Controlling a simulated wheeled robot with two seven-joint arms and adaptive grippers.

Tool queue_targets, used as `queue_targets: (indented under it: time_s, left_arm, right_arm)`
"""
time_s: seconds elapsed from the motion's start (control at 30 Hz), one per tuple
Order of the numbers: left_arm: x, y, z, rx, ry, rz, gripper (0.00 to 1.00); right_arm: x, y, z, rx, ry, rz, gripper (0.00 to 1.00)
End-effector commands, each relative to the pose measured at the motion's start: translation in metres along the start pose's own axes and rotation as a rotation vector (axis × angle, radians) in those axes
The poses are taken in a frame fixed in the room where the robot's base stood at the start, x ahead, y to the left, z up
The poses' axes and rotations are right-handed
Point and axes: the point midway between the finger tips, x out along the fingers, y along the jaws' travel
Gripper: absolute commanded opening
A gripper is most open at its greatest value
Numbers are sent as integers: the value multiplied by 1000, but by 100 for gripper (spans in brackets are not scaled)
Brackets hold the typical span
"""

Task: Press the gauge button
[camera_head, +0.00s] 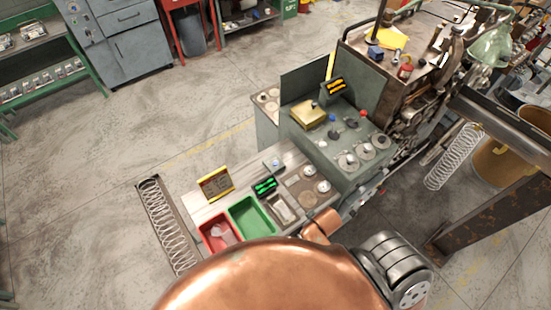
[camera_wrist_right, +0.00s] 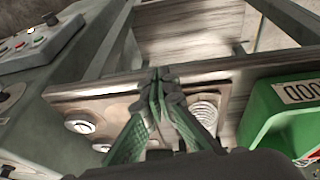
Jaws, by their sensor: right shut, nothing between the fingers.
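A beige plate with round dials (camera_head: 308,174) lies on the bench in the head view. It also shows in the right wrist view (camera_wrist_right: 65,106), with pale round parts at its left and a ribbed disc at its right. I cannot tell which part is the gauge button. My left gripper is not in view.
A green tray (camera_head: 237,204) and a red tray (camera_head: 203,235) sit on the bench front. The grey-green console (camera_head: 300,143) with knobs rises at the right. A spring lies in a trough (camera_head: 143,190) at the left.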

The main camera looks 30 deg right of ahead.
Motion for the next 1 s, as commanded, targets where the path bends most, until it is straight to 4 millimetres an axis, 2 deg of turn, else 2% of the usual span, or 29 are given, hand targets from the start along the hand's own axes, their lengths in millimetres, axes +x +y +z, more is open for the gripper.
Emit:
queue_targets:
  time_s: [0.03, 0.2, 0.3, 0.37, 0.57, 0.77, 0.87, 0.9, 1.0]
  left_arm:
    - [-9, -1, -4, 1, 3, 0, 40]
    - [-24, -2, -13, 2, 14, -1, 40]
    - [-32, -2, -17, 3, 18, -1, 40]
    - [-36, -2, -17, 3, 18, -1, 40]
    - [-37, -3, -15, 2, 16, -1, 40]
    - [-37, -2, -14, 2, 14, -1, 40]
    - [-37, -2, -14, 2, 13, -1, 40]
    - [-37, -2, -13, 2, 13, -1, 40]
    - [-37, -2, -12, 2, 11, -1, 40]
  right_arm:
    - [-22, 2, -6, -1, 8, 3, 0]
    - [-76, 7, -21, -18, 27, 9, 0]
    - [-103, 6, -36, -83, 50, 11, 0]
    - [-113, 2, -52, -166, 72, 13, 0]
    - [-104, -22, -109, -597, 149, 33, 0]
    - [-83, -50, -171, -1165, 218, 111, 0]
    - [-69, -61, -204, -1548, 233, 193, 0]
    - [-63, -62, -218, -1723, 228, 239, 0]
    - [-45, -54, -249, -2171, 175, 366, 0]
